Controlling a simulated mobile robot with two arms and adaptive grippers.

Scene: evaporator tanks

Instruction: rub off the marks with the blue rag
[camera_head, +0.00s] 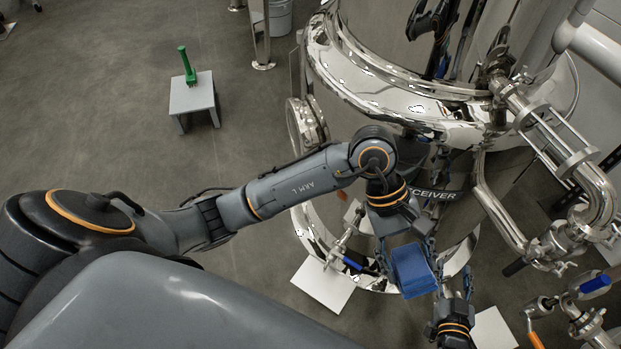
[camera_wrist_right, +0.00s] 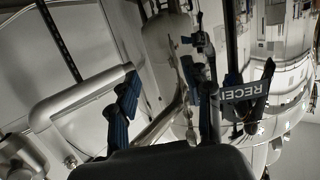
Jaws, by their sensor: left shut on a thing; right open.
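The blue rag (camera_head: 412,272) is a folded block in the head view, at the lower front of the polished steel tank (camera_head: 330,62). My left gripper (camera_head: 409,248) points down and is shut on the rag, with a finger at each side. I cannot tell whether the rag touches the tank. My right gripper (camera_head: 455,287) is open and empty, just right of and below the rag. Its two blue-grey fingers stand apart in the right wrist view (camera_wrist_right: 167,98), with the RECEIVER label (camera_wrist_right: 246,92) beyond the right finger. I cannot make out any marks on the steel.
Steel pipes and valves (camera_head: 575,235) stand close on the right, some with blue or orange handles. A blue-handled valve (camera_head: 352,263) is left of the rag. A small grey table (camera_head: 192,98) with a green brush-like tool (camera_head: 187,66) stands far left on open floor.

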